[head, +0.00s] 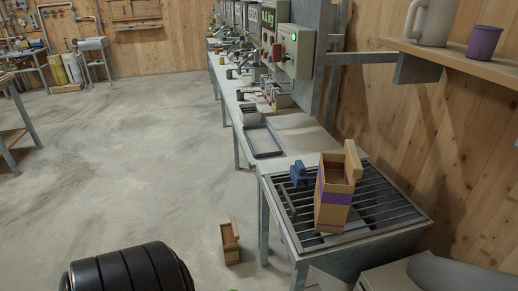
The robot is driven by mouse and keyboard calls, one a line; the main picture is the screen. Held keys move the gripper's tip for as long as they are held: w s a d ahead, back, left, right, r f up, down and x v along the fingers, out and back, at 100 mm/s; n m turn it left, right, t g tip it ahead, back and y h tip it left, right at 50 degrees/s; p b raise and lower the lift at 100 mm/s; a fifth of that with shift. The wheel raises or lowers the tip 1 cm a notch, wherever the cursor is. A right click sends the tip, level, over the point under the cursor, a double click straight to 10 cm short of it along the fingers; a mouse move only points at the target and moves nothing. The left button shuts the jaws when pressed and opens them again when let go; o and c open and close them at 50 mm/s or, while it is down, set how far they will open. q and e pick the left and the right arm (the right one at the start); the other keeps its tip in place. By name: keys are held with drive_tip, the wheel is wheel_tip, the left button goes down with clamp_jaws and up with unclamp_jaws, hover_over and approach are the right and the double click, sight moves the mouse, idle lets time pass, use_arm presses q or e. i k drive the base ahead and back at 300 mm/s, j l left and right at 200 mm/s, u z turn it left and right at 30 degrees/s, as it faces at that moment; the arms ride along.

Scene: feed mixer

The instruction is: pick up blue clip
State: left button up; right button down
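A small blue object that looks like the blue clip (298,170) is at the far left part of a slatted metal rack (393,216), on the near end of the long bench. It is just left of a tall tan box with a purple band, apart from it in the picture. Its fine shape is too small to make out. Neither of my grippers shows. A black ribbed rounded part at the bottom left seems to belong to my own body.
The tan box (332,190) stands on the rack with its lid raised. A blue-rimmed tray (262,141) lies behind on the bench. A smaller open box (230,243) is on the floor. A shelf (480,62) with a cup (484,42) overhangs at right. Floor at left is clear.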

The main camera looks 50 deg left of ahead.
sight(297, 172)
drive_tip(key=k+u, duration=0.1)
drive_tip(key=u, duration=0.3)
drive_tip(key=k+u, duration=0.1)
drive_tip(key=u, duration=0.35)
drive_tip(key=k+j+u, duration=0.1)
drive_tip(key=u, duration=0.3)
drive_tip(key=k+l+z, duration=0.15)
drive_tip(key=k+z, duration=0.3)
drive_tip(key=k, duration=0.2)
drive_tip(key=i+j+z, duration=0.15)
drive_tip(key=z, duration=0.35)
drive_tip(key=i+j+z, duration=0.1)
drive_tip(key=j+z, duration=0.6)
drive_tip(key=z, duration=0.25)
drive_tip(key=j, duration=1.55)
drive_tip(key=i+j, duration=0.15)
drive_tip(key=j, duration=1.45)
